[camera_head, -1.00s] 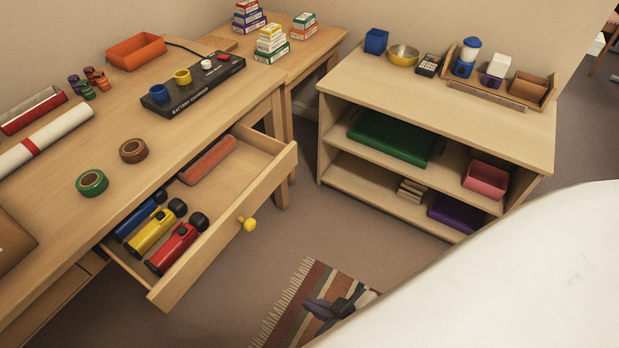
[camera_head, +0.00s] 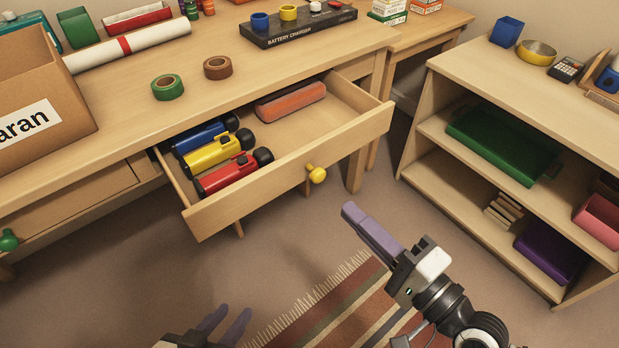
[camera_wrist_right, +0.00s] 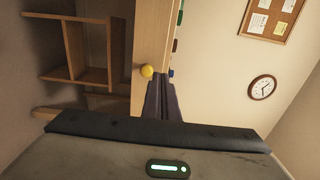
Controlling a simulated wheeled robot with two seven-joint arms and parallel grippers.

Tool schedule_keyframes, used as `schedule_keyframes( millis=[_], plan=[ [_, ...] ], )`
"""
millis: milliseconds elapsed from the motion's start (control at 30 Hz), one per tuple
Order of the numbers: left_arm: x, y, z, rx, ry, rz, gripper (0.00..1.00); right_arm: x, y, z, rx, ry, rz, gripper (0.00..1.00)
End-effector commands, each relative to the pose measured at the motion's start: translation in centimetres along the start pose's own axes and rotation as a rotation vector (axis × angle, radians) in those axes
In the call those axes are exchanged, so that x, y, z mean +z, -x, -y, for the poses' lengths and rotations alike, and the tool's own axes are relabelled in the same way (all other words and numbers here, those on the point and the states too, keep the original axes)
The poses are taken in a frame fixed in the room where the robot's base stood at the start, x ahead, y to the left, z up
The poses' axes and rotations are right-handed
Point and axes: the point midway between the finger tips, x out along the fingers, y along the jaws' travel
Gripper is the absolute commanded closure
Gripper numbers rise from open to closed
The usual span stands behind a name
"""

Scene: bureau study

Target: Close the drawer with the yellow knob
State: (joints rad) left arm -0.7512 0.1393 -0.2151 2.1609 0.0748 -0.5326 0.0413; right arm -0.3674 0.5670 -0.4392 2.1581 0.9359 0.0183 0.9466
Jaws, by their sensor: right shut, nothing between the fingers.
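The drawer with the yellow knob (camera_head: 316,174) stands pulled out from the desk; its front panel (camera_head: 270,190) faces me. The knob also shows in the right wrist view (camera_wrist_right: 147,71), close beside the fingertips. Inside the drawer lie blue, yellow and red flashlights and an orange-red case (camera_head: 291,101). My right gripper (camera_head: 350,208) is shut and empty, in front of and a little below the knob in the head view, apart from it. My left gripper (camera_head: 232,320) is at the bottom edge, its two fingers apart, holding nothing visible.
Another drawer with a green knob (camera_head: 8,240) is at the left, seemingly shut. A cardboard box (camera_head: 40,100), tape rolls and a battery charger (camera_head: 298,27) are on the desk. A shelf unit (camera_head: 440,120) stands right. A striped rug (camera_head: 330,305) lies on clear floor.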

Motion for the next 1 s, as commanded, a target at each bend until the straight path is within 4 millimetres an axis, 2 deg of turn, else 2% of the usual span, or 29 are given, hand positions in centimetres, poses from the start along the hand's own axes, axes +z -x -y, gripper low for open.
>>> schedule_keyframes(
  millis=[400,600,800,1000],
  plan=[
    [0.1,-0.1,0.0,0.000,-0.001,0.001,0.69,0.0,-8.5,0.1,-0.002,0.002,-0.001,1.00],
    [0.2,-0.2,0.1,0.000,0.002,-0.003,0.69,0.0,-11.6,0.0,0.000,0.005,-0.001,1.00],
    [0.0,-0.2,0.0,0.001,0.004,-0.009,0.69,0.0,-12.8,0.0,0.003,0.005,0.000,1.00],
    [0.0,-0.2,0.0,0.002,0.005,-0.009,0.69,0.0,-12.9,0.0,0.003,0.006,0.000,1.00]
  ],
)
